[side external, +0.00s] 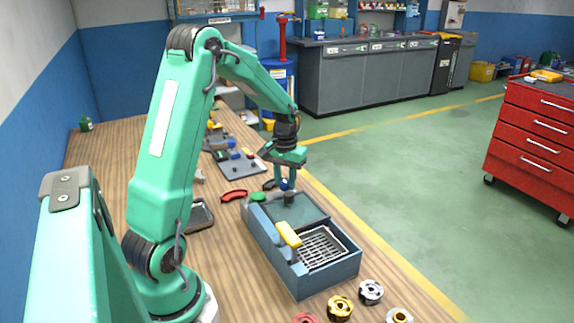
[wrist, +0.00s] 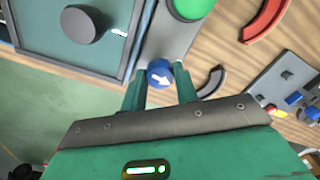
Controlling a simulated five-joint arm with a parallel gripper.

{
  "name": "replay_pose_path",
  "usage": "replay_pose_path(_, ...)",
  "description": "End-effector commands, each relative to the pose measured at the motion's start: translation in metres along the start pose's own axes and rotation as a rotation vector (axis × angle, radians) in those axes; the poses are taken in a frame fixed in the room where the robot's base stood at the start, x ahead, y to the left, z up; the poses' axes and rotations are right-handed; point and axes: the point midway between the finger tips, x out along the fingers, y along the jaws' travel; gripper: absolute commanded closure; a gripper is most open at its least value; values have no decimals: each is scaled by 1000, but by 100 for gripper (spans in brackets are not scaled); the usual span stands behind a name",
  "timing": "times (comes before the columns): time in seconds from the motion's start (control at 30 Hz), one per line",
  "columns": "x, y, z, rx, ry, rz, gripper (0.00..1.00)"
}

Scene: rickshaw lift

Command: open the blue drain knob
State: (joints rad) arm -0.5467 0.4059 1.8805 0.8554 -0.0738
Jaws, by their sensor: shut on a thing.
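The blue drain knob (wrist: 160,73) is round with a white arrow and sits on the grey end strip of the blue-grey box (side external: 285,266). In the wrist view the arrow points toward the lower right. My gripper (wrist: 160,84) is shut on the knob, one green finger on each side. In the side view my gripper (side external: 287,182) reaches down to the far end of the box, and the knob (side external: 286,185) shows only as a small blue patch there.
A green button (wrist: 193,5) is beside the knob. A dark round knob (wrist: 84,23) stands on the box lid. A yellow handle (side external: 288,234) and a metal grate (side external: 322,247) are at the near end. A red curved part (side external: 233,196) lies left of the box.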

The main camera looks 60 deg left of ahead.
Motion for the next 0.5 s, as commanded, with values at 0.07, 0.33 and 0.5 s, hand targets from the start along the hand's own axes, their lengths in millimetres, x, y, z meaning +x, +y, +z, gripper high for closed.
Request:
replay_pose_path(0.07,-1,0,0,-50,0,0,93)
replay_pose_path(0.33,-2,0,0,-160,1,0,93)
replay_pose_path(0.5,-2,0,0,-181,1,0,93)
